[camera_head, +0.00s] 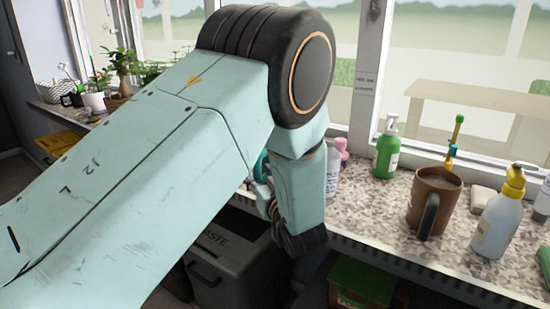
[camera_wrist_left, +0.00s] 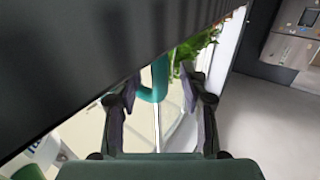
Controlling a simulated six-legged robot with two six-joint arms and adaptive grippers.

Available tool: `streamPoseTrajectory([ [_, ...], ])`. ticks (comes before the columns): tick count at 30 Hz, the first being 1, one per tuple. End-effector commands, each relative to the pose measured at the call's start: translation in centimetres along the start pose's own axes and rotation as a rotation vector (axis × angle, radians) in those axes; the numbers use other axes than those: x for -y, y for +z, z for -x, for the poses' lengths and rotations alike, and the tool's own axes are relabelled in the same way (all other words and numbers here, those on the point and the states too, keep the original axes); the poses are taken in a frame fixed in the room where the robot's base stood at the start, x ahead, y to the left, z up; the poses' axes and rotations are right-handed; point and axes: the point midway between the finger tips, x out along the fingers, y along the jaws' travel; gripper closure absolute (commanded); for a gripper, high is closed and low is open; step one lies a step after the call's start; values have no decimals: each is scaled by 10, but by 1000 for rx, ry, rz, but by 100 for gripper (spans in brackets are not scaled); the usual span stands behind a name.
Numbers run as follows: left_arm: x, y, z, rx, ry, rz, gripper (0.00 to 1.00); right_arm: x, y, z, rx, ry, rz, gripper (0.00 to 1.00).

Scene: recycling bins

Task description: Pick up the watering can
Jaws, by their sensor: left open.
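In the left wrist view, a teal curved piece (camera_wrist_left: 156,82), which looks like part of the watering can, shows between the fingers of my left gripper (camera_wrist_left: 163,92). The fingers are apart, one on each side of it, and I see no grip on it. The rest of the can is hidden by a large dark shape across the upper left. In the head view my left arm covers the middle, and its gripper is mostly hidden behind the wrist. A small teal bit beside the wrist could be the can or my arm; I cannot tell. My right gripper is not in view.
The speckled windowsill counter (camera_head: 350,215) holds a green pump bottle (camera_head: 387,152), a brown mug (camera_head: 433,200) and a white bottle with a yellow top (camera_head: 497,222). Potted plants (camera_head: 122,70) stand at the left. A grey waste bin (camera_head: 225,265) and a green bin (camera_head: 360,285) are below.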

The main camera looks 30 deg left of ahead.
Motion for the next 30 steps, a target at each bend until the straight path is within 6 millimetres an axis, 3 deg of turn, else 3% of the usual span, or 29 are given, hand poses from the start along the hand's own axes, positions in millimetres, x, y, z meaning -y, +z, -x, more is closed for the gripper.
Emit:
streamPoseTrajectory([
  [11,0,0,4,0,-1,0,57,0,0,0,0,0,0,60],
  [26,0,-1,3,-1,-1,1,99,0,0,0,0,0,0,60],
  [30,0,-1,2,-2,0,1,100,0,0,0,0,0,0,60],
])
